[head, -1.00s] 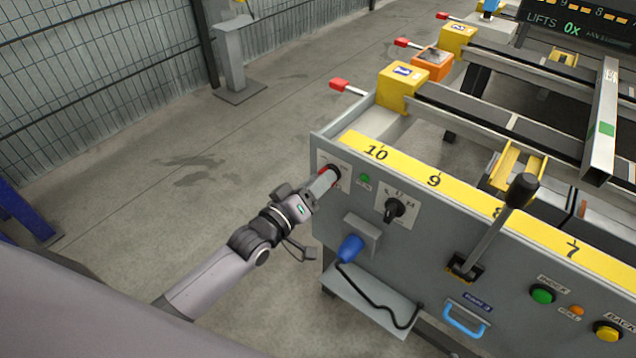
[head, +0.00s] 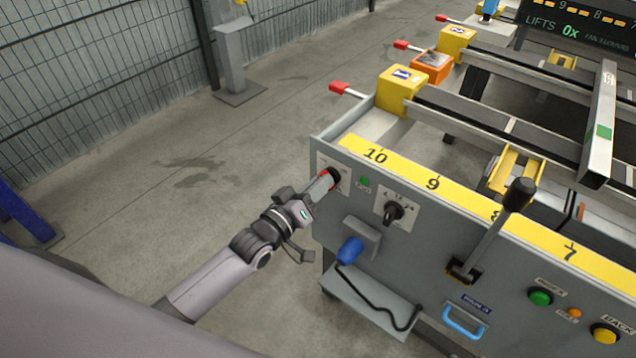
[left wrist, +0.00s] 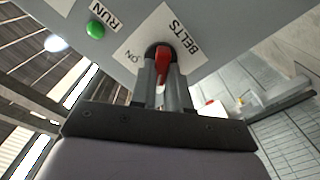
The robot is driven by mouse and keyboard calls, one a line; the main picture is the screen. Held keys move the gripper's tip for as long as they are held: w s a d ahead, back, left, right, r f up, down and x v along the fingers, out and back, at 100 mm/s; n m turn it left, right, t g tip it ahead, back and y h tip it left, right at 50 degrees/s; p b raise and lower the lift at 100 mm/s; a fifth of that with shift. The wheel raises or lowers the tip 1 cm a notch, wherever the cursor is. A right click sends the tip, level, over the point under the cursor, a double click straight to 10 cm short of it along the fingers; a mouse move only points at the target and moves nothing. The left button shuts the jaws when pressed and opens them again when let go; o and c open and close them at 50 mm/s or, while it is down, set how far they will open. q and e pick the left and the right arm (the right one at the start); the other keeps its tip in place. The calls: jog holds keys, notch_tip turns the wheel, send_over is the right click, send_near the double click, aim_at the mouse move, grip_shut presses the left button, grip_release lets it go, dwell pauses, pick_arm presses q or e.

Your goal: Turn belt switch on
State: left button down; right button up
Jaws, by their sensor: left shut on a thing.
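The belt switch (left wrist: 163,62) is a red handle on a dark round base, on a white plate marked BELTS and ON in the left wrist view. In the head view the switch (head: 326,176) is at the left end of the grey panel, mostly hidden by my gripper. My left gripper (head: 327,178) is at the switch, its fingers on either side of the red handle and shut on it; it also shows in the left wrist view (left wrist: 163,75). A green RUN lamp (left wrist: 95,29) is beside the plate. My right gripper is not in view.
Right of the switch are a black rotary selector (head: 393,211), a tall black-knobbed lever (head: 493,230) and a green button (head: 541,297). A blue handle (head: 349,249) with a black cable is below. Open floor lies to the left.

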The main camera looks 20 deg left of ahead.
pick_arm(q)
jog(key=shift+s+d+m+p, duration=0.15)
jog(key=shift+m+p, duration=0.5)
jog(key=shift+m, duration=3.4)
jog(key=shift+d+m+p, duration=0.1)
jog(key=shift+m+p, duration=0.55)
jog(key=shift+m, duration=3.4)
jog(key=c, duration=1.1)
grip_release()
jog(key=shift+s, duration=0.1)
